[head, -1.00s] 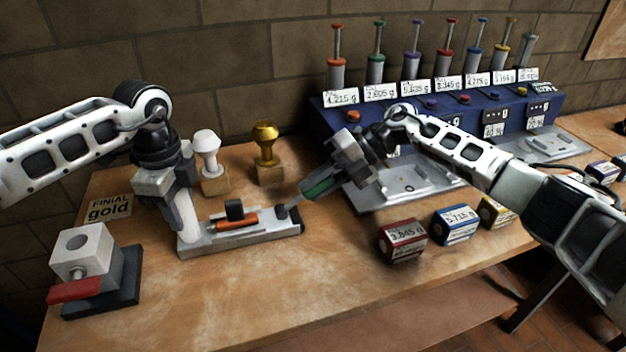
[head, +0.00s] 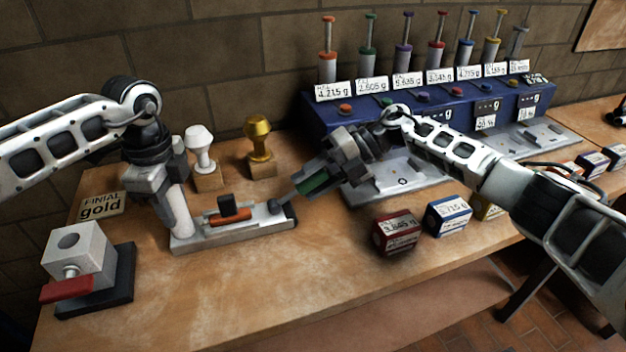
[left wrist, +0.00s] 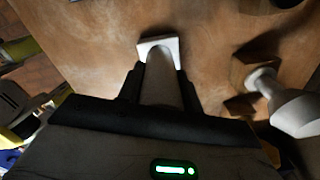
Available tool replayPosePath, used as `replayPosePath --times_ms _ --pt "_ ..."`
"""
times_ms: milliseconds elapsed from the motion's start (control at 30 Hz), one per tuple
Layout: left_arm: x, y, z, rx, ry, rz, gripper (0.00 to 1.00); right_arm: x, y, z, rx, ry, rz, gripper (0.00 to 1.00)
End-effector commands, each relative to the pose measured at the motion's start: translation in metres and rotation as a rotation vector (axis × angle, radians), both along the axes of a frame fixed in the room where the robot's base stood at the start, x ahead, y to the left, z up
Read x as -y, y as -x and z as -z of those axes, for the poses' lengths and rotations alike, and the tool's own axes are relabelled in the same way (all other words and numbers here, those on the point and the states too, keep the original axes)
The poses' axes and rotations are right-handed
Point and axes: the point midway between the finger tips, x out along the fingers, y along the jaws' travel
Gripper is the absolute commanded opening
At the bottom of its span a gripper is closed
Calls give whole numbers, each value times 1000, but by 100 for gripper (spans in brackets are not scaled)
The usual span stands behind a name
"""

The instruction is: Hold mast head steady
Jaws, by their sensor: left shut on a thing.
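The mast head looks to be the pale upright post (head: 179,215) at the left end of a long metal fixture (head: 240,236). My left gripper (head: 172,195) is shut around it from above. In the left wrist view the pale post (left wrist: 162,80) runs between the dark fingers down to a light square base (left wrist: 158,44). My right gripper (head: 308,183) is tilted down-left near the fixture's right end, with a dark green piece and a thin pale tip at its fingers. Its grip is unclear. An orange part with a black knob (head: 229,211) sits mid-fixture.
White (head: 201,145) and gold (head: 259,140) finials stand on wooden blocks behind. A grey block with red handle (head: 75,260) is at front left, near the "FINIAL gold" sign (head: 101,205). Red (head: 395,232) and blue (head: 448,215) boxes lie right. The front-middle table is clear.

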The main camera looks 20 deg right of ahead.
Motion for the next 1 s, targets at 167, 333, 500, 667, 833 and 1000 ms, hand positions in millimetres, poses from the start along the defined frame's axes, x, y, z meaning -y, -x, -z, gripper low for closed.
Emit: replayPosePath --times_ms 167,333,500,667,833,1000 --pt "1 0 -1 2 1 0 0 6 -1 -3 1 1 3 44" --pt "1 0 -1 1 0 0 0 31 -1 -17 3 3 5 44" --pt "1 0 -1 1 0 1 0 63 -2 -36 3 1 4 44" --pt "1 0 -1 1 0 1 0 88 -2 -49 2 1 3 44" --pt "1 0 -1 1 0 1 0 102 -1 -57 0 0 1 44" --pt "1 0 -1 1 0 2 0 105 -1 -59 0 0 0 44"
